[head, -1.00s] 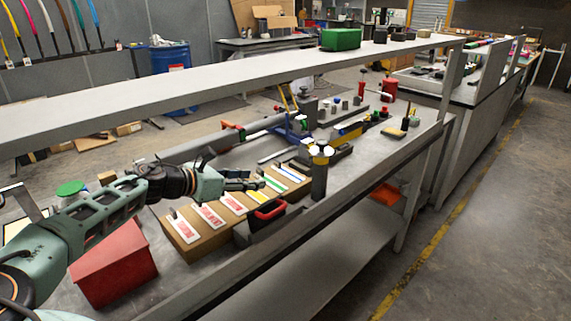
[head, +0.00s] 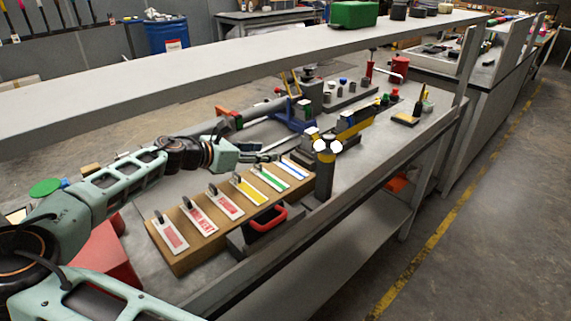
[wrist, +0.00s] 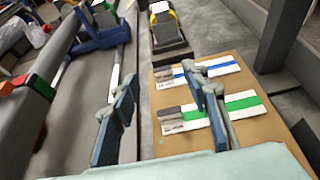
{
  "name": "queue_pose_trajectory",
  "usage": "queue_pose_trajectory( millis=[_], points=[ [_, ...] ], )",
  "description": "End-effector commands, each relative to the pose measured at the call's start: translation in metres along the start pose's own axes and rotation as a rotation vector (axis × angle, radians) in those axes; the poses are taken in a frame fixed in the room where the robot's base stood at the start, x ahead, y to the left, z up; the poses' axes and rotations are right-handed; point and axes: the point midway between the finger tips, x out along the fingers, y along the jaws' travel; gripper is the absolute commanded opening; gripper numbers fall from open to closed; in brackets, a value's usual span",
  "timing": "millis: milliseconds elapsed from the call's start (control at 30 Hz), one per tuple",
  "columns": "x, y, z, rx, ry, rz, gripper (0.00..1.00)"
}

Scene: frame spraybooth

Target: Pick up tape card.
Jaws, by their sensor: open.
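A row of white cards stands on a brown board (head: 182,263) in the head view. A yellow-striped card (head: 249,190), a green-striped card (head: 268,178) and a blue-striped card (head: 291,169) are at its far end. Which one is the tape card is not clear. My gripper (head: 258,154) is open and empty, at the back side of the board. In the wrist view, the gripper (wrist: 160,108) has its right finger in front of the green-striped card (wrist: 243,102), partly hiding it. Its left finger is over the bench beside the board. The blue-striped card (wrist: 222,68) lies beyond.
Red-labelled cards (head: 171,235) fill the near end of the board. A long grey shelf (head: 240,55) runs above the bench.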

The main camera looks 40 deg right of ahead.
Motion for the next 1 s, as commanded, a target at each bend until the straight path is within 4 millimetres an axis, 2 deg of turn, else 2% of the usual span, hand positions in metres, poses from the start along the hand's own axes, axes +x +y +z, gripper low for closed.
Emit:
queue_pose_trajectory(
  millis=[100,267,500,600,867,1000],
  points=[
    [0.015,0.0,0.0,0.0,0.0,-0.001,0.42],
    [0.025,-0.001,-0.002,0.0,-0.001,-0.001,0.42],
    [0.06,-0.002,-0.006,0.0,-0.002,-0.002,0.42],
    [0.068,-0.001,-0.006,-0.001,-0.001,0.001,0.42],
    [0.071,-0.001,-0.006,0.0,0.0,0.002,0.42],
    [0.071,-0.001,-0.006,0.0,0.0,0.001,0.28]
  ],
)
